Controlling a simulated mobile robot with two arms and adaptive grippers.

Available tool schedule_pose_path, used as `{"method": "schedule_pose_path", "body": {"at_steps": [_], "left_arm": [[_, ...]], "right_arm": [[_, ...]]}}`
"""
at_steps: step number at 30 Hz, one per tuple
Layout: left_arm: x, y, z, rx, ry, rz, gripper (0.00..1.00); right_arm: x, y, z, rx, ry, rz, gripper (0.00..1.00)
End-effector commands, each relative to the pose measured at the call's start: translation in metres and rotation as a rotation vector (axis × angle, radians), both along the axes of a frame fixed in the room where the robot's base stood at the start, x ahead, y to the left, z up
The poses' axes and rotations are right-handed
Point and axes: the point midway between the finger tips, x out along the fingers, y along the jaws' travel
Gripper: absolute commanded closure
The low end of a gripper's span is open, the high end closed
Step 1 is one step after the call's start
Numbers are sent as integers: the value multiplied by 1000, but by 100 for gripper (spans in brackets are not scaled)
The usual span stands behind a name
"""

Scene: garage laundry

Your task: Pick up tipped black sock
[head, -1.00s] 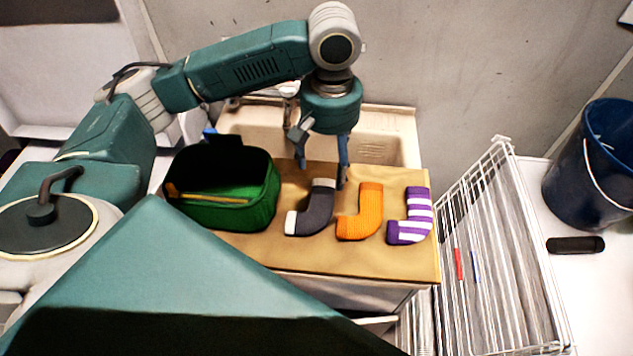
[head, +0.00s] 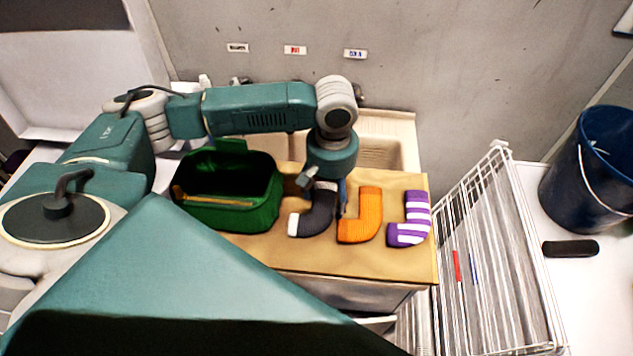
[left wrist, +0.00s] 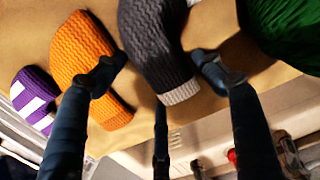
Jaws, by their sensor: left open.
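The black sock (head: 318,212), with pale toe and cuff, lies on the tan board (head: 290,258) between the green bag and the orange sock. My left gripper (head: 326,190) points down over its cuff end in the head view. In the left wrist view, the sock (left wrist: 155,45) passes between the spread fingers of my left gripper (left wrist: 155,75), its pale cuff toward the palm side. That gripper is open; whether a finger touches the sock I cannot tell. One fingertip overlaps the edge of the orange sock (left wrist: 85,60) in that view. My right gripper is not seen.
The orange sock (head: 362,215) lies close to the right, then the purple striped sock (head: 411,218). The open green bag (head: 262,200) stands at left. A sink (head: 395,130) is behind, a white wire rack (head: 492,260) and blue bucket (head: 575,190) at right.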

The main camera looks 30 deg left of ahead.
Motion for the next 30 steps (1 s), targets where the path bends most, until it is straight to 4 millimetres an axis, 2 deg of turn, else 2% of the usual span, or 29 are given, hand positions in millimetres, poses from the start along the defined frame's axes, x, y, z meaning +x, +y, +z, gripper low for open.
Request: {"method": "schedule_pose_path", "body": {"at_steps": [2, 6, 7, 17, 22, 26, 30], "left_arm": [[0, 0, 0, 0, 0, 0, 34], [0, 0, 0, -1, 0, -1, 62], [0, 0, 0, -1, 0, 0, 65], [0, 0, 1, -1, 0, -1, 65], [1, -1, 8, -3, -1, 0, 65], [2, -1, 24, -2, -4, -1, 65], [2, -1, 55, -3, -6, -1, 65]], "right_arm": [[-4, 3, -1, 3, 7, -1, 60], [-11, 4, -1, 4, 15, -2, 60], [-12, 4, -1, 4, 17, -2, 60], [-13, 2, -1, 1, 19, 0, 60], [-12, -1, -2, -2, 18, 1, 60], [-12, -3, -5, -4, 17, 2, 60], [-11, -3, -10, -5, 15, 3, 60]]}}
